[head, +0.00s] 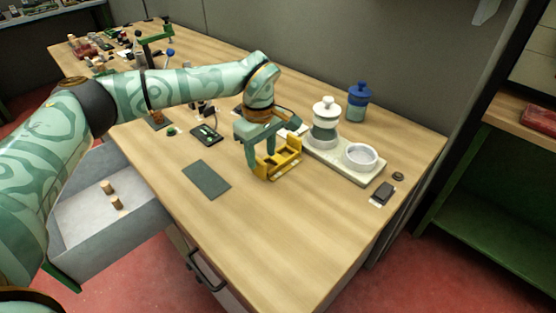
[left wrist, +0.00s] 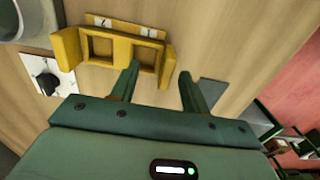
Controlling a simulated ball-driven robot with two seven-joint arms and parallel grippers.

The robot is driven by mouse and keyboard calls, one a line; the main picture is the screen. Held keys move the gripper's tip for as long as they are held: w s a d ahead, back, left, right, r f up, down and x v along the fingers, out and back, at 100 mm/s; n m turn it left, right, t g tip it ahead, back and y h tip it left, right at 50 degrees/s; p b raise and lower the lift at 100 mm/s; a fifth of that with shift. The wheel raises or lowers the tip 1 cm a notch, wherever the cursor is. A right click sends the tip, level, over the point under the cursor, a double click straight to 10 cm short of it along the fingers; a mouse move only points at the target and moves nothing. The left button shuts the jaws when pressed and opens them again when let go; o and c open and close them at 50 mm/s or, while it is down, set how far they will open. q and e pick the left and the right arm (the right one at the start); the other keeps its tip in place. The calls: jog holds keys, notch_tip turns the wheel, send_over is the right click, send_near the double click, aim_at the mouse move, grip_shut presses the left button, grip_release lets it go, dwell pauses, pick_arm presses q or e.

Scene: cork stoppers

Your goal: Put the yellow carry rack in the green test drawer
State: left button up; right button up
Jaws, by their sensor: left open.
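The yellow carry rack (head: 287,164) stands on the wooden table in front of the pale tray. In the left wrist view the rack (left wrist: 69,45) shows two empty square openings and a numbered label strip beside it. My left gripper (head: 262,162) is open over the rack. In the left wrist view one fingertip of the gripper (left wrist: 158,80) overlaps the rack's edge and the other is right of it; I cannot tell if they touch. An open drawer (head: 125,238) with a grey inside and green front edge sticks out at lower left, holding two cork stoppers (head: 112,195).
The pale tray (head: 345,170) holds a white-lidded jar (head: 325,120) and a white bowl (head: 361,156). A blue-lidded jar (head: 358,100) stands behind. A dark green mat (head: 206,180) lies left of the rack. The table's front is clear. A closed drawer handle (head: 205,270) shows below.

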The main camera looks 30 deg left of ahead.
aim_at(260, 165)
pick_arm(q)
jog(key=f, duration=0.2)
jog(key=f+b, duration=0.1)
jog(key=f, duration=0.1)
jog(key=shift+s+a+f, duration=0.15)
jog(key=shift+a+f, duration=0.05)
jog(key=shift+f, duration=0.05)
jog(key=shift+r, duration=0.15)
grip_shut()
